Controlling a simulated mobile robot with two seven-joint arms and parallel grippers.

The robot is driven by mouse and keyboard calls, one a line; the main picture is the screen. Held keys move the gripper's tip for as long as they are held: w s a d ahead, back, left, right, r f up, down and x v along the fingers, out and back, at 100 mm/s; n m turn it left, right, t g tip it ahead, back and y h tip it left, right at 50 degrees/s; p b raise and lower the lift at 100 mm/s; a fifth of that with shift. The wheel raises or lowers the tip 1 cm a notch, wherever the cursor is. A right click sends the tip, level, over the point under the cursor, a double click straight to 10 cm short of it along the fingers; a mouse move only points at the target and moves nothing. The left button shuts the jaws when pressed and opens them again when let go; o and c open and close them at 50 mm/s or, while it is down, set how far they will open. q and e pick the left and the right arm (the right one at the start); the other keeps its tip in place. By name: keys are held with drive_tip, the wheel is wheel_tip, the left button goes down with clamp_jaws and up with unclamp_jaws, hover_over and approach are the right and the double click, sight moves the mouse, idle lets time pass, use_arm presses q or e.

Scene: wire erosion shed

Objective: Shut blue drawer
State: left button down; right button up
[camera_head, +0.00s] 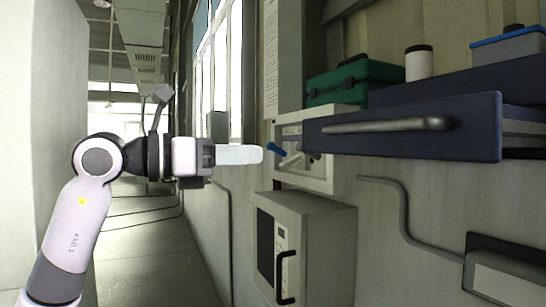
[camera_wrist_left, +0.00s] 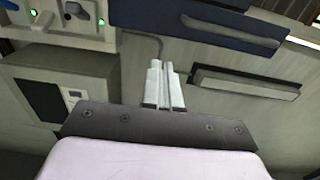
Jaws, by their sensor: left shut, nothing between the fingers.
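The blue drawer (camera_head: 480,128) stands pulled out from the wall unit at the right of the head view, with a grey bar handle (camera_head: 390,125) across its front. The drawer's blue front also shows at the top of the left wrist view (camera_wrist_left: 215,22). My left gripper (camera_head: 258,154) is shut and empty, its pale fingers pointing right. In the head view it is to the left of the drawer front, with a gap between them. In the left wrist view the shut fingers (camera_wrist_left: 162,85) are below the drawer front in the picture. My right gripper is in neither view.
A green case (camera_head: 355,80) and a white canister with a dark lid (camera_head: 419,63) stand above the drawer. A wall panel (camera_head: 300,170) with a blue lever and a grey cabinet (camera_head: 305,245) are below. A corridor opens at left.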

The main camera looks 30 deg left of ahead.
use_arm(q)
drive_tip(key=p, duration=0.2)
approach(331, 152)
drive_tip(key=x, duration=0.5)
drive_tip(key=shift+w+d, duration=0.1)
drive_tip(key=shift+w, duration=0.05)
drive_tip(key=shift+p+x, duration=0.3)
drive_tip(key=shift+x, duration=0.45)
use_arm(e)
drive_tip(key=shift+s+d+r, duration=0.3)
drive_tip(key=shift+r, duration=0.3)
use_arm(q)
drive_tip(key=shift+f, duration=0.15)
